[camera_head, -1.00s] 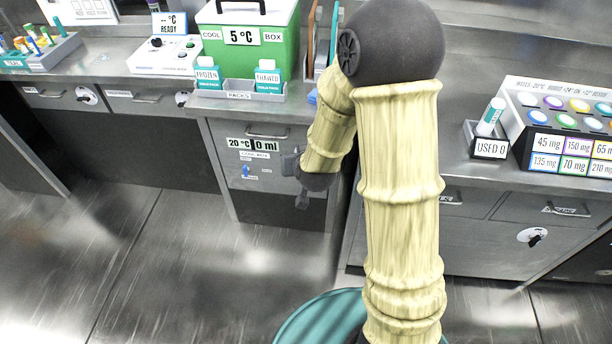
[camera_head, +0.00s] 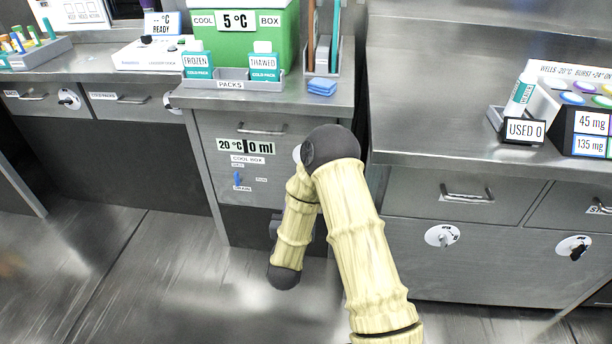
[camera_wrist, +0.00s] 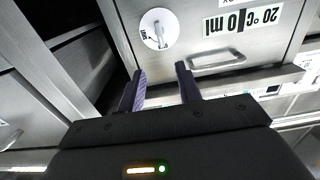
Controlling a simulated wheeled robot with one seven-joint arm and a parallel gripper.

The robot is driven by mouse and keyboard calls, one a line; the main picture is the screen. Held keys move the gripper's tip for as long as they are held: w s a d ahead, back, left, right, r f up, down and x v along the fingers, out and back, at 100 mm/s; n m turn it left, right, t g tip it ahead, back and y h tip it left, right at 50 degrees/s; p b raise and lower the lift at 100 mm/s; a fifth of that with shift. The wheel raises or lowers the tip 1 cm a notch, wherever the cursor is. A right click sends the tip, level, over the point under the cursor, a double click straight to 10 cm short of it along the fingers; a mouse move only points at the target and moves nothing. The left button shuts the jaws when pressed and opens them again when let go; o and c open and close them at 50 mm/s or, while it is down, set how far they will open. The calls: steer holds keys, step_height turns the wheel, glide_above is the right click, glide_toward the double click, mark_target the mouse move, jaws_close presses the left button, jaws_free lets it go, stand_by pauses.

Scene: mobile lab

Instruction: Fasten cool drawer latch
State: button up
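The cool drawer (camera_head: 215,127) is in the cabinet front below the green cool box, with a bar handle (camera_head: 262,129) and a "20 °C 0 ml" label. Its front looks flush with the cabinet. The white round latch (camera_head: 297,153) sits right of the label, mostly hidden behind my arm. In the wrist view, which is upside down, the latch disc (camera_wrist: 152,20) shows with a small grey lever lying roughly up and down in the picture. My gripper (camera_wrist: 160,86) is open and empty, its two purple-grey fingers apart below the disc in that view, not touching it. The head view hides the fingers.
A blue drain knob (camera_head: 237,179) is on the lower panel. The green cool box (camera_head: 243,45), packs tray (camera_head: 228,80) and blue pads (camera_head: 322,86) stand on the counter above. Another cabinet (camera_head: 480,265) with a round latch stands at the right. The floor (camera_head: 140,285) before the cabinet is clear.

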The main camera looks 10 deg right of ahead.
steer(key=shift+r, duration=0.1)
steer(key=b+x, duration=0.4)
steer(key=x, duration=1.3)
steer(key=shift+w, duration=0.15)
jaws_close()
